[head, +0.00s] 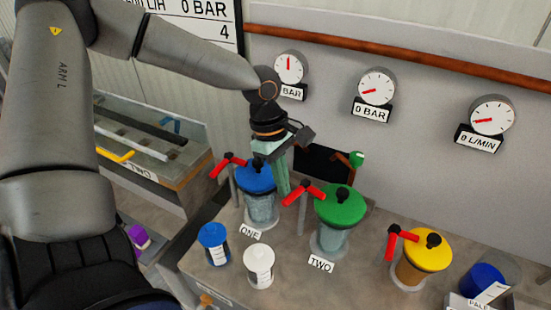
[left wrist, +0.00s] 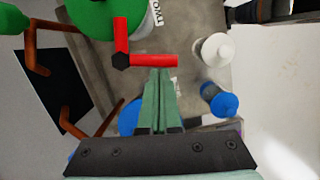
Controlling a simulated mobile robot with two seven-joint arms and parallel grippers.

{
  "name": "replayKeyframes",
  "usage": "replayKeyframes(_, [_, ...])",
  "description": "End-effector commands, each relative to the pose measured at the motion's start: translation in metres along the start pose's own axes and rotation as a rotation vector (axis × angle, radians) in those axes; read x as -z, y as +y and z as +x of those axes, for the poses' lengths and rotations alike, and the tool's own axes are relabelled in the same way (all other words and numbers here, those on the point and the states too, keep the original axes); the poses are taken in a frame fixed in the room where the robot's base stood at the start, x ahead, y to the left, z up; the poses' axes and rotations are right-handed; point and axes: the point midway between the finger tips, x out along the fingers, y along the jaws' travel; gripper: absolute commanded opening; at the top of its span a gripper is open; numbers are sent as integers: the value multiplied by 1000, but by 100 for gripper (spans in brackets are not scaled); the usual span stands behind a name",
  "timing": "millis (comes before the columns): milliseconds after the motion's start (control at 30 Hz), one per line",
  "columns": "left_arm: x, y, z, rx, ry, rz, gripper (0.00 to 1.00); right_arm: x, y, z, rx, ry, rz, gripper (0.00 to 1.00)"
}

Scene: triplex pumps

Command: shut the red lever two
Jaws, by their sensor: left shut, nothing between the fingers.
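Red lever two (head: 305,192) stands on a grey post beside the green-lidded pump (head: 342,205), behind the TWO label (head: 320,264). In the left wrist view the lever (left wrist: 152,60) has two red arms meeting at a dark hub, one lying across just beyond my fingertips. My left gripper (head: 285,194) points down between the blue-lidded pump and lever two. Its pale green fingers (left wrist: 160,72) are together and empty, close to the lever; I cannot tell whether they touch it. My right gripper is not in view.
The blue-lidded pump (head: 262,209) with its red lever (head: 228,165) stands left, the yellow-lidded pump (head: 428,249) right. Blue (head: 214,243) and white (head: 259,266) jars stand in front. A brown pipe with a green knob (head: 356,158) is behind. Gauges line the wall.

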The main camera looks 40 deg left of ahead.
Motion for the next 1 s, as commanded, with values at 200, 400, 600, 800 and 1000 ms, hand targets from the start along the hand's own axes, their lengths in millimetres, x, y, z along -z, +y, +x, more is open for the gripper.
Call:
replayKeyframes(200, [-8,1,2,-14,-1,-68,0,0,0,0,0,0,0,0])
replayKeyframes(400, [-11,1,3,-13,0,-65,0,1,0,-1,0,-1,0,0])
replayKeyframes(600, [-12,1,3,-13,0,-63,0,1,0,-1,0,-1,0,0])
replayKeyframes(800, [-12,1,3,-13,0,-62,0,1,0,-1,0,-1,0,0])
replayKeyframes(1000, [-12,1,3,-13,0,-62,0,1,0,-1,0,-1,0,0])
